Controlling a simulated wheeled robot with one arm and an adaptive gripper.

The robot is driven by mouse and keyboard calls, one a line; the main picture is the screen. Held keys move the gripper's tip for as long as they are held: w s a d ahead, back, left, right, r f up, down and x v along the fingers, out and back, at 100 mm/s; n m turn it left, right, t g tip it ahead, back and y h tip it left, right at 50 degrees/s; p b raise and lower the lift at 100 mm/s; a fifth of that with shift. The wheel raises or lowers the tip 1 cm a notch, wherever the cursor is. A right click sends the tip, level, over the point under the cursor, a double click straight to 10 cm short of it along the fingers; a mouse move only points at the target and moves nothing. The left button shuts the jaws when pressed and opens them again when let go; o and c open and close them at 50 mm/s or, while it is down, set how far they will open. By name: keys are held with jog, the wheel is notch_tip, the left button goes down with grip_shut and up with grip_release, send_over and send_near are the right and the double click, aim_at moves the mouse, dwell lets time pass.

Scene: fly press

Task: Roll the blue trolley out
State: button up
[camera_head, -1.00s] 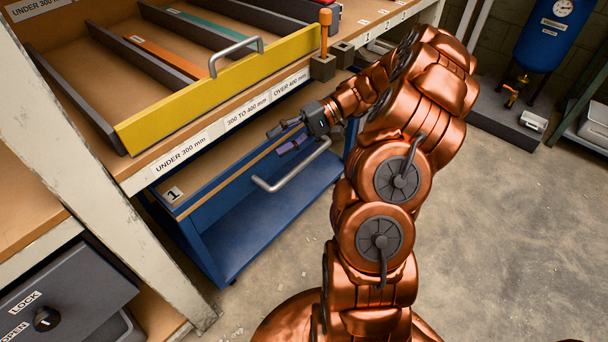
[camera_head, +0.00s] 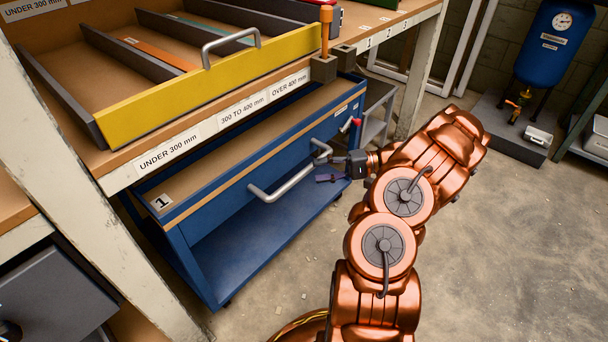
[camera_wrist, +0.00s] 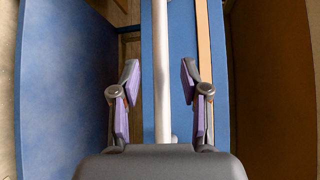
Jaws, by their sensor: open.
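The blue trolley (camera_head: 215,250) stands under the workbench, with a tan top, a label 1 at its left end and a lower shelf. Its pale tubular handle (camera_head: 285,184) sticks out from the front, and a red-tipped lever (camera_head: 356,122) shows near its right end. My gripper (camera_head: 326,168) is open at the right part of the handle. In the wrist view the handle bar (camera_wrist: 161,45) runs between the spread fingers of my gripper (camera_wrist: 160,85), with a gap on both sides.
Above the trolley is the wooden workbench with a yellow-fronted drawer (camera_head: 215,85) and an orange-handled tool (camera_head: 326,35). A pale bench leg (camera_head: 90,190) stands left of the trolley. Open concrete floor (camera_head: 530,240) lies in front and right. A blue tank (camera_head: 553,45) stands at the back right.

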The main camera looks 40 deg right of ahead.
aim_at(308, 172)
jog(key=b+x, duration=0.1)
jog(key=x, duration=0.4)
jog(key=shift+w+a, duration=0.15)
grip_shut()
dwell(0.5)
